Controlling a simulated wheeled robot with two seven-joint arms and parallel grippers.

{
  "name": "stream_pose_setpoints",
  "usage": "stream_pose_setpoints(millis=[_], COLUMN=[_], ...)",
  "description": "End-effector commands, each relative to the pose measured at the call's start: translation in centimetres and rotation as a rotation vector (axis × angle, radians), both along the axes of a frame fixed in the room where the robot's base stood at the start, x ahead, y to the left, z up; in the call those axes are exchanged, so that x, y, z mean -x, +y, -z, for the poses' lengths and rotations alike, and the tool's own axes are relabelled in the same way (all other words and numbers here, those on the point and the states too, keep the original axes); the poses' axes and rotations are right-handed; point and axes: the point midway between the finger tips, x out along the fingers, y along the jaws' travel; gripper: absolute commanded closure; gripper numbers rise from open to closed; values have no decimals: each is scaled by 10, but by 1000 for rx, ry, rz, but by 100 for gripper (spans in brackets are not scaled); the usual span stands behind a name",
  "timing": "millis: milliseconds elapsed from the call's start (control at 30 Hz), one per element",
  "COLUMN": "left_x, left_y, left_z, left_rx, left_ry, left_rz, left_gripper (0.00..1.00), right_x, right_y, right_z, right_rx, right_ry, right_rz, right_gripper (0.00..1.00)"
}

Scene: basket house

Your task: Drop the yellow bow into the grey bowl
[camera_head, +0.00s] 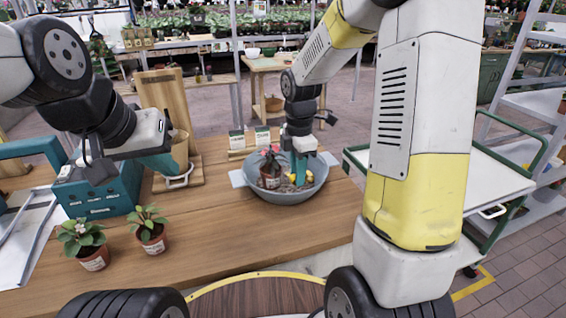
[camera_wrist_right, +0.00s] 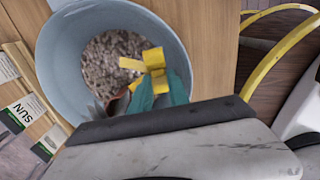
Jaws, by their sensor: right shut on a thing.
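The grey bowl (camera_head: 252,192) stands on the wooden table and shows large in the right wrist view (camera_wrist_right: 62,62); gravel covers its bottom. My right gripper (camera_head: 299,172) reaches down into the bowl. Its teal fingers (camera_wrist_right: 160,95) are shut on the yellow bow (camera_wrist_right: 150,62), which is inside the rim, over the gravel. In the head view the bow (camera_head: 303,177) shows beside the fingertips; whether it touches the gravel cannot be told. My left gripper (camera_head: 168,162) is over a wooden board at the left, its opening hidden.
Two potted plants (camera_head: 83,243) (camera_head: 151,232) stand at the front left, near a teal box (camera_head: 95,193). Seed packets (camera_head: 237,140) stand behind the bowl. The front middle of the table is clear.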

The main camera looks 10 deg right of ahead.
Motion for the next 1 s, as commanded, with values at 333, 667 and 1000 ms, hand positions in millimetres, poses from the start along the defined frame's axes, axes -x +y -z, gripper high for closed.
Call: stream_pose_setpoints(millis=[333, 667, 1000], left_x=[0, 0, 0], left_y=[0, 0, 0], left_z=[0, 0, 0], left_rx=[0, 0, 0], left_ry=[0, 0, 0], left_rz=[0, 0, 0], left_gripper=[100, 100, 100], right_x=[-38, -60, -59], right_y=[7, 12, 11], right_z=[20, 38, 43], right_rx=[0, 0, 0], right_ry=[0, -2, 0], right_rz=[1, 2, 2], right_gripper=[100, 100, 100])
